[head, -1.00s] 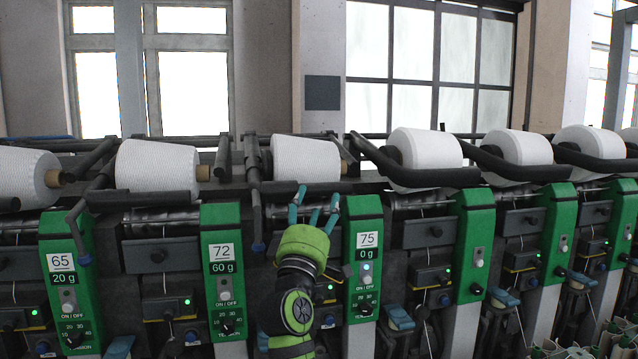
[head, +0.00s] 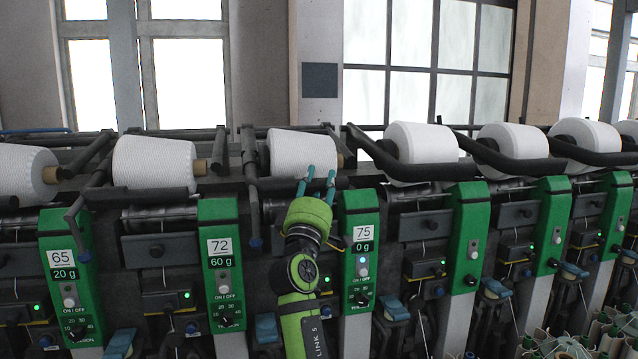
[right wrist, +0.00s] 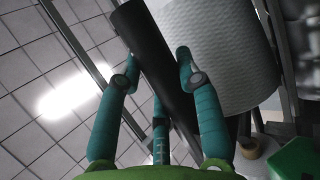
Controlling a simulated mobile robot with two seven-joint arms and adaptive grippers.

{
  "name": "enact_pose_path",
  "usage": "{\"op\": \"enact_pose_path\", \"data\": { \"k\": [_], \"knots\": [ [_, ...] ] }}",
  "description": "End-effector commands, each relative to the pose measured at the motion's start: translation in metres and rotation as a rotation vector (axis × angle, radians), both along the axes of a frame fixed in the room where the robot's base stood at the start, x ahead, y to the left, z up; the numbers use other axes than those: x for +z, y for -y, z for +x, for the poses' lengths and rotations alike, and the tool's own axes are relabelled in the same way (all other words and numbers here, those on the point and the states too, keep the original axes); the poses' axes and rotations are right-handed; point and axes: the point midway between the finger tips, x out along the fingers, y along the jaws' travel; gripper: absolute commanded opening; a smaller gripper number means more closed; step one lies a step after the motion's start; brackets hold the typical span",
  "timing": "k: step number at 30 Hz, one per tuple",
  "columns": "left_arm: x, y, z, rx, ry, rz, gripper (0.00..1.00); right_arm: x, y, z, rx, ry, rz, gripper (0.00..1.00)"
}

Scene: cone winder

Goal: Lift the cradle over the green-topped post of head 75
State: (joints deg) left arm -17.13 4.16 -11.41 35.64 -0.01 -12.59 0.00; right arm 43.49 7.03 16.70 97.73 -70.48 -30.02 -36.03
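The post of head 75 (head: 360,250) has a green top with a "75 / 0 g" label and a lit button. The cradle bar (head: 276,186) is dark and runs in front of the white yarn cone (head: 300,150), to the left of the post's top. My right gripper (head: 319,176) has its teal fingers raised at the bar's right part, just left of the post top. In the right wrist view, the dark bar (right wrist: 150,55) passes between the spread fingers; a gap shows beside the left finger. Contact is unclear. My left gripper is out of view.
Posts of head 72 (head: 220,262) and head 65 (head: 68,270) stand to the left, with other green posts to the right. A hanging cradle arm (head: 252,190) is left of my gripper. Raised dark bars and white cones (head: 422,150) line the right side.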

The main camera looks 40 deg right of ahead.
Motion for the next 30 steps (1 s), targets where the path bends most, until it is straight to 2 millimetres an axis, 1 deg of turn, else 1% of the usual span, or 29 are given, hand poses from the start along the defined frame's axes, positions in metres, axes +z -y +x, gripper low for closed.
{"op": "enact_pose_path", "data": {
  "k": [2,5,9,12,15,19,28,29,30],
  "knots": [
    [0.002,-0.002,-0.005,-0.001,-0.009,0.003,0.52,0.002,0.000,0.000,0.002,0.001,0.002,0.00],
    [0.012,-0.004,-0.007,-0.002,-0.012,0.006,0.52,0.015,-0.001,-0.002,0.001,0.004,0.002,0.00],
    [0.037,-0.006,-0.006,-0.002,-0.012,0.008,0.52,0.047,-0.003,-0.006,0.002,0.008,-0.001,0.00],
    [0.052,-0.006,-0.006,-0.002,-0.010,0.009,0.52,0.067,-0.004,-0.008,0.002,0.010,-0.002,0.00],
    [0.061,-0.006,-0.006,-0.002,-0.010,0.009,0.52,0.080,-0.005,-0.009,0.004,0.009,-0.001,0.00],
    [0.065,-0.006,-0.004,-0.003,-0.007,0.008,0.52,0.086,-0.005,-0.009,0.003,0.007,0.000,0.00],
    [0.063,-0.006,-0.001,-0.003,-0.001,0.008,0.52,0.083,-0.005,-0.008,0.003,0.003,0.001,0.00],
    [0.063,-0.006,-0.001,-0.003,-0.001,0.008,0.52,0.083,-0.005,-0.009,0.003,0.003,0.001,0.43],
    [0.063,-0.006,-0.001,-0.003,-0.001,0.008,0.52,0.083,-0.005,-0.008,0.002,0.003,0.002,0.59]
  ]
}}
